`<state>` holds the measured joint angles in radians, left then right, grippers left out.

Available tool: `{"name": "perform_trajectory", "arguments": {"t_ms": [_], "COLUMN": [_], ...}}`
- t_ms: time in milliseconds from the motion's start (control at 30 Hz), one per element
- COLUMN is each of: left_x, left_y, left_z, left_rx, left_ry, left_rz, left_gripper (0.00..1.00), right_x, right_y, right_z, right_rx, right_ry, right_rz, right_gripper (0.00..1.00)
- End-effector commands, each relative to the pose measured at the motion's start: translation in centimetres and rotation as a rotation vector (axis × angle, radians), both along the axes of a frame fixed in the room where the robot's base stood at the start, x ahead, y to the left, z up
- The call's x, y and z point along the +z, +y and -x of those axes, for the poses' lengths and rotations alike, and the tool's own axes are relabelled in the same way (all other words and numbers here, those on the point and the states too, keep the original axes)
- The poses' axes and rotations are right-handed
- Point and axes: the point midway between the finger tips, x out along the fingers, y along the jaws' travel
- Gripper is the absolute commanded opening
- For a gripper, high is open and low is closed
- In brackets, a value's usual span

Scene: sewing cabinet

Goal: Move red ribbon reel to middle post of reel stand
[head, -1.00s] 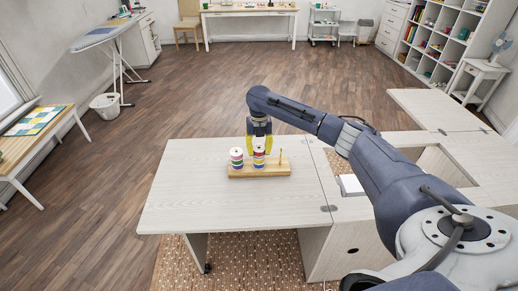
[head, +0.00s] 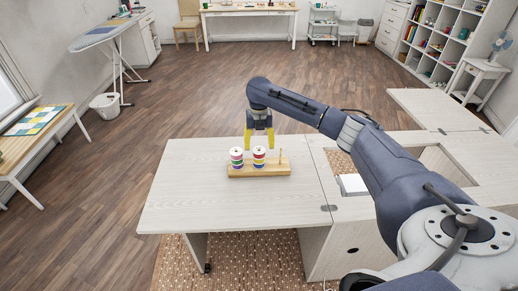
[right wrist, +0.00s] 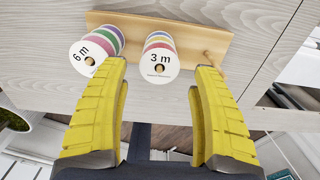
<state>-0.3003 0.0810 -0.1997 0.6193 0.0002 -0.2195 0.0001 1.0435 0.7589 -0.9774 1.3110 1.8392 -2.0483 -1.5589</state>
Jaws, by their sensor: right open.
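The wooden reel stand (head: 260,173) lies on the pale table. Its left post bears a stack of ribbon reels (head: 237,159), and its middle post bears another stack. The red ribbon reel (head: 259,152) appears at the top of the middle stack; in the right wrist view its white face (right wrist: 157,62) reads "3 m". The left stack's top reel reads "6 m" (right wrist: 87,58). The right post (head: 281,160) is bare. My right gripper (head: 259,142) is open and empty, just above the middle stack, its yellow fingers apart from it. My left gripper is out of view.
The pale tabletop (head: 200,205) is clear around the stand. An opening in the cabinet top (head: 345,162) lies to the right of the stand, with a white item (head: 352,184) beside it. The table edge is a short way behind the stand.

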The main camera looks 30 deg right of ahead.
Motion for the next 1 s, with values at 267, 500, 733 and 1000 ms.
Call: {"name": "perform_trajectory", "arguments": {"t_ms": [267, 500, 733, 1000], "left_x": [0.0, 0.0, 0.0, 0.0], "left_y": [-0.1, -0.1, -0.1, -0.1], "left_z": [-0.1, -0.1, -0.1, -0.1], "left_rx": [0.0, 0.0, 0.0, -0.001], "left_ry": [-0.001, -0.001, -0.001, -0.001], "left_rz": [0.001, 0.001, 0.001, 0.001], "left_gripper": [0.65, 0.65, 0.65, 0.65], "right_x": [5.1, 8.0, 9.0, 9.1], "right_y": [0.0, 0.0, 0.0, 0.1], "right_z": [-0.1, 0.0, 0.0, 0.0], "right_rx": [0.001, 0.001, 0.001, 0.001], "right_ry": [-0.003, -0.002, 0.0, 0.0], "right_rz": [0.0, 0.001, 0.0, 0.0], "right_gripper": [0.65, 0.65, 0.65, 0.65]}}
